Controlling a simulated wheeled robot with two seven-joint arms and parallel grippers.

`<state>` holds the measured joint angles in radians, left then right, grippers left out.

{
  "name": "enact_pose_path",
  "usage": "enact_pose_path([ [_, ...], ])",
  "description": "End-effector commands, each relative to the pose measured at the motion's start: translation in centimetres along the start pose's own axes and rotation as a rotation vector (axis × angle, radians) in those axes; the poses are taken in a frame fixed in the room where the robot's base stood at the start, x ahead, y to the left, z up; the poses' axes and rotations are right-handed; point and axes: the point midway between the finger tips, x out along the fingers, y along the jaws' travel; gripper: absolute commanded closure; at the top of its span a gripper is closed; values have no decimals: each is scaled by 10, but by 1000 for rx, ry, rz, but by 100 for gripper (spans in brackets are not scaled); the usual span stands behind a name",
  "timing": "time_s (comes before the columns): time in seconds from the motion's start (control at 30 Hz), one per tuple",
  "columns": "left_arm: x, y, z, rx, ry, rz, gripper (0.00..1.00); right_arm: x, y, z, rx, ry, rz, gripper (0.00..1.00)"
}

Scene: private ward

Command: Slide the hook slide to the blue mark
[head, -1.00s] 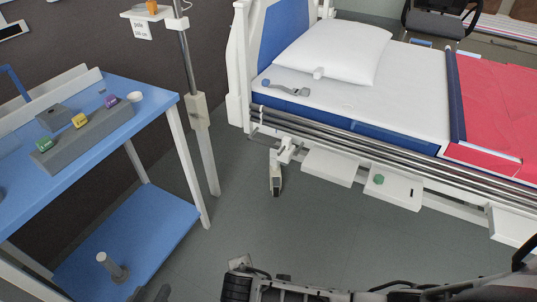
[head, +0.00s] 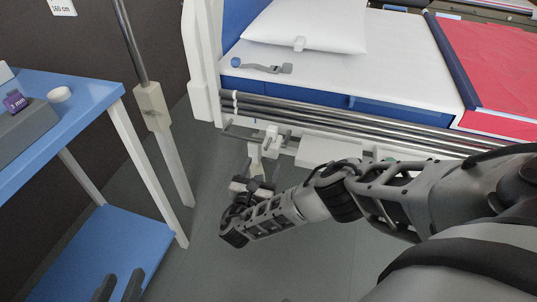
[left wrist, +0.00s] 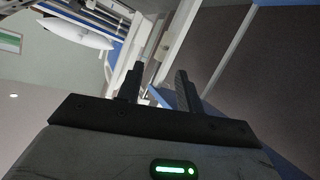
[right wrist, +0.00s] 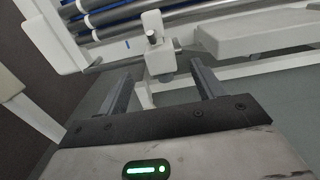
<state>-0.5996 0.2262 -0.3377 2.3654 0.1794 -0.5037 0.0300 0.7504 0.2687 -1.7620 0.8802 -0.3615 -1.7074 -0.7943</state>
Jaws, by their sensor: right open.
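The hook slide (right wrist: 160,48), a white block with a metal knob, sits on a grey rod at the bed's side in the right wrist view. In the head view the hook slide (head: 269,141) is below the bed rails, with white parts hanging under it. A small blue mark (right wrist: 127,44) shows on the white surface just left of the slide, by the rod. My right gripper (right wrist: 160,85) is open and empty, its fingers pointing at the slide from below, apart from it. My left gripper (head: 119,285) is open and empty at the bottom left, far from the slide.
A blue table (head: 85,103) with a grey block stands at left. A pole (head: 152,108) rises between table and bed (head: 390,70). A white panel (right wrist: 250,35) lies right of the slide. The floor between table and bed is clear.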

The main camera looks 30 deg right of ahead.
Motion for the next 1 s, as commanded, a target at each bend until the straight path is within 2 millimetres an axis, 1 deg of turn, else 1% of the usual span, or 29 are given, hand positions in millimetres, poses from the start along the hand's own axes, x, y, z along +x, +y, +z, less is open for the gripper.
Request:
enact_pose_path([
  [0.03, 1, 1, 2, -2, 16, 6, 64, 13, 0, -2, 1, -5, -2, 33],
  [0.1, 0, 2, -1, -9, 38, 14, 64, 27, 0, -3, 1, -4, -1, 33],
  [0.2, 2, 4, -1, -39, 52, 28, 64, 45, 0, -2, 1, -3, -1, 33],
  [0.3, 3, 5, -2, -57, 64, 39, 64, 57, 0, -3, 1, -1, 0, 33],
  [0.4, 3, 7, -5, -72, 75, 49, 64, 66, 0, -2, 2, -1, 0, 33],
  [0.5, 2, 8, -9, -77, 85, 54, 64, 70, 0, -1, 1, 2, 0, 33],
  [0.77, 3, 8, -11, -83, 91, 55, 64, 71, 0, 0, 1, 2, 0, 33],
  [0.87, 3, 8, -11, -84, 92, 55, 64, 71, 0, 0, 1, 2, 0, 58],
  [0.9, 3, 8, -11, -84, 92, 55, 64, 71, 0, -1, 1, 2, 0, 69],
  [0.97, 3, 8, -11, -84, 91, 54, 64, 70, 0, -1, 1, 2, 0, 86],
  [1.0, 3, 8, -11, -84, 91, 54, 64, 70, 0, -1, 1, 2, 0, 96],
])
